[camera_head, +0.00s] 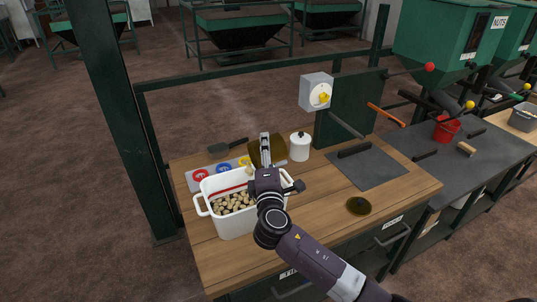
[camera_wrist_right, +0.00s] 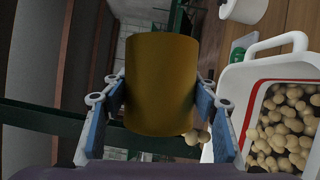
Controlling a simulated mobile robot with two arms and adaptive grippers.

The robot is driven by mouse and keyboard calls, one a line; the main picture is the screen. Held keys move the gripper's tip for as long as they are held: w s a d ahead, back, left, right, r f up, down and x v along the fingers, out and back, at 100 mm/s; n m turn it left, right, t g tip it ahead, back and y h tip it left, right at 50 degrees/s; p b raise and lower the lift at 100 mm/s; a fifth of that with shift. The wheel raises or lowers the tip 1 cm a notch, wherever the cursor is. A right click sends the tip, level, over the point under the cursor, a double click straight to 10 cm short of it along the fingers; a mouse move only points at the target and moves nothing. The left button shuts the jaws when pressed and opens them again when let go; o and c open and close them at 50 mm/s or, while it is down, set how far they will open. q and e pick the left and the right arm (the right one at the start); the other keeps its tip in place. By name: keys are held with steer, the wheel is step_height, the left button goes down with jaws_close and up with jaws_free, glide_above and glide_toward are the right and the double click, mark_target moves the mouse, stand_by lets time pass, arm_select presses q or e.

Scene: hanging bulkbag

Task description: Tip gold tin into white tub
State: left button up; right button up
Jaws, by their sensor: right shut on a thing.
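The white tub (camera_head: 228,223) stands on the wooden bench top, with many round tan pieces (camera_head: 232,203) inside and a red line near its rim. In the right wrist view, the tub (camera_wrist_right: 256,72) is on the right. My right gripper (camera_wrist_right: 162,108) is shut on the gold tin (camera_wrist_right: 160,75), with a blue finger pad on each side. In the head view, the tin (camera_head: 262,149) is partly hidden behind my gripper, above the tub's far right side. A few tan pieces (camera_wrist_right: 197,137) show at the tin's lower right edge. My left gripper is not in view.
A white lidded jar (camera_head: 300,148) stands right of the tin. A dark scraper (camera_head: 228,146) and a panel with coloured discs (camera_head: 201,175) lie behind the tub. A green post (camera_head: 112,110) rises at the left.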

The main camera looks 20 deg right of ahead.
mark_target(279, 147)
steer(key=shift+a+r+n+t+b, duration=0.15)
steer(key=shift+a+r+n+t, duration=0.1)
steer(key=shift+n, duration=0.35)
steer(key=shift+a+r+n+t+b, duration=0.15)
steer(key=shift+r+n, duration=0.1)
steer(key=shift+n, duration=0.35)
